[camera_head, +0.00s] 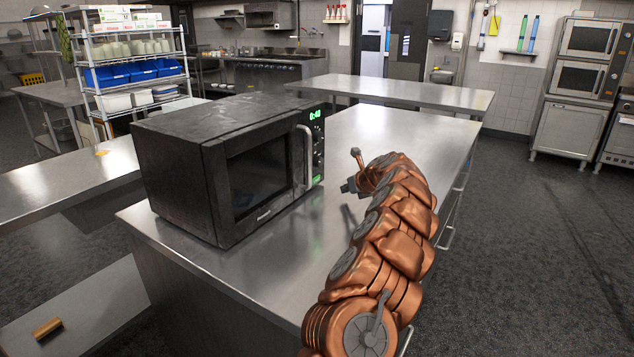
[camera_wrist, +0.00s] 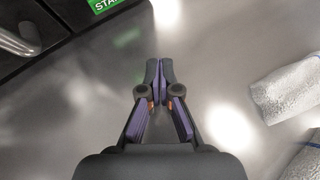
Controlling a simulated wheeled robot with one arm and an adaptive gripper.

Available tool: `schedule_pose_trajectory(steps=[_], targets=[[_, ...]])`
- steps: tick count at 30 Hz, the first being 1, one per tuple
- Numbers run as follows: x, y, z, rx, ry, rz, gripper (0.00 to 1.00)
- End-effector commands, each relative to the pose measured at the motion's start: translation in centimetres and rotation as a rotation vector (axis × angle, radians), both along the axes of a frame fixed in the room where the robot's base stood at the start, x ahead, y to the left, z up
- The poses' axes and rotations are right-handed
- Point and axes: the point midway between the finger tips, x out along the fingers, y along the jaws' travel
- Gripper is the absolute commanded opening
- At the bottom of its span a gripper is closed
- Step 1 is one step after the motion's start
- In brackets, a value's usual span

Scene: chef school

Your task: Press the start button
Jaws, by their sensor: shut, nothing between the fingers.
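A black microwave (camera_head: 225,165) stands on the steel counter, its door closed and its green display (camera_head: 315,114) lit. The green start button (camera_head: 317,180) is at the bottom of its right-hand control panel. In the wrist view the start button (camera_wrist: 103,5) is cut off by the top edge, up and left of the fingertips. My gripper (camera_head: 347,187) is shut and empty, to the right of the panel and apart from it. In the wrist view my gripper (camera_wrist: 160,64) has its fingertips together above the bare countertop.
The microwave's door handle (camera_head: 304,157) stands out beside the panel and shows in the wrist view (camera_wrist: 22,38). Two light grey cloth-like things, one a roll (camera_wrist: 287,88), lie on the right of the wrist view. The steel counter (camera_head: 400,130) is clear behind my arm.

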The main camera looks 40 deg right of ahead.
Motion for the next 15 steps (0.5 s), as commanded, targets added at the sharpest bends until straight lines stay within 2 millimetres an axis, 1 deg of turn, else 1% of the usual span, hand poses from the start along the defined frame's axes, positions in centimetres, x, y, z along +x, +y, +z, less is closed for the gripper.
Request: schedule_pose_trajectory(steps=[10, 13, 15], targets=[[3.7, 1.0, -0.4, -0.003, 0.003, -0.002, 0.00], [4.8, 1.3, -0.2, -0.004, 0.000, -0.003, 0.00], [5.5, 1.5, 0.3, -0.003, 0.002, -0.004, 0.00]])
